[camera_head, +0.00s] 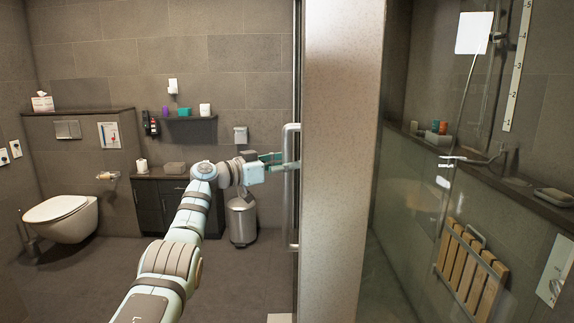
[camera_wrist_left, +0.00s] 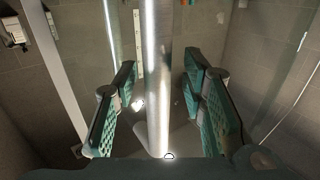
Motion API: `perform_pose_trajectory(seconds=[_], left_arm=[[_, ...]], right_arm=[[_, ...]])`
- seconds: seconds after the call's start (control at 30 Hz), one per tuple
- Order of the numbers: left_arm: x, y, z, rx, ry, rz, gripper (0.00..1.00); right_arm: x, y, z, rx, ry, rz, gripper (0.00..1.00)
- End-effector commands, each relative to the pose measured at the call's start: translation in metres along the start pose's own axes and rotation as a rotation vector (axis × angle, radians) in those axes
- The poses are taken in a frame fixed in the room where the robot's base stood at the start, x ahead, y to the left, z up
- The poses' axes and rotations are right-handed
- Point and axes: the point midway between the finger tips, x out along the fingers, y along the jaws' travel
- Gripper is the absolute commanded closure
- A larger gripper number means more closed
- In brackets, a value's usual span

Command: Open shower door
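The shower door's long vertical metal handle (camera_head: 289,215) stands beside the light stone pillar, with the thin door edge (camera_head: 298,60) seen nearly edge-on. My left gripper (camera_head: 283,162) is at the upper part of the handle. In the left wrist view the handle (camera_wrist_left: 155,60) runs upright between the two green-padded fingers of the open left gripper (camera_wrist_left: 160,85). Gaps show on both sides of the bar, so the fingers look apart from it. The handle stretch behind the fingers is partly hidden in the head view. My right gripper is not in view.
The stone pillar (camera_head: 342,150) stands just right of the handle. Beyond it is the shower with a wooden folding seat (camera_head: 470,265) and a ledge. A bin (camera_head: 241,222), a dark cabinet (camera_head: 150,205) and a toilet (camera_head: 62,215) are at the left. The floor between is clear.

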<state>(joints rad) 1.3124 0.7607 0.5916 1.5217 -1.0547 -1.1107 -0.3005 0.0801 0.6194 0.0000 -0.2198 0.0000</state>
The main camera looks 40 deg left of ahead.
Motion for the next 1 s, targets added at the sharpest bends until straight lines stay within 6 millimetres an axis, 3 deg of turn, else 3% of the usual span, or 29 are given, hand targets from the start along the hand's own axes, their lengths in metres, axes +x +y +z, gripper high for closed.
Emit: perform_pose_trajectory(seconds=[0.13, 0.27, 0.5, 0.6, 1.0], left_arm=[[-0.008, -0.002, 0.001, 0.001, 0.0, -0.005, 0.62], [-0.031, -0.001, 0.002, 0.006, -0.004, -0.003, 0.62], [-0.098, -0.001, 0.003, 0.005, -0.01, -0.003, 0.62], [-0.114, -0.001, 0.002, 0.001, -0.006, -0.002, 0.62], [-0.118, -0.002, 0.006, -0.007, -0.008, -0.004, 0.62]], right_arm=[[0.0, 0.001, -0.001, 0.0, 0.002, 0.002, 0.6], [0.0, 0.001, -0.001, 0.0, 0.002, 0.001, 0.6], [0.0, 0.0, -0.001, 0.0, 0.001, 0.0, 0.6], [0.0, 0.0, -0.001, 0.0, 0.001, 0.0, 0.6], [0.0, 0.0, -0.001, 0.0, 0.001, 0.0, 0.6]])
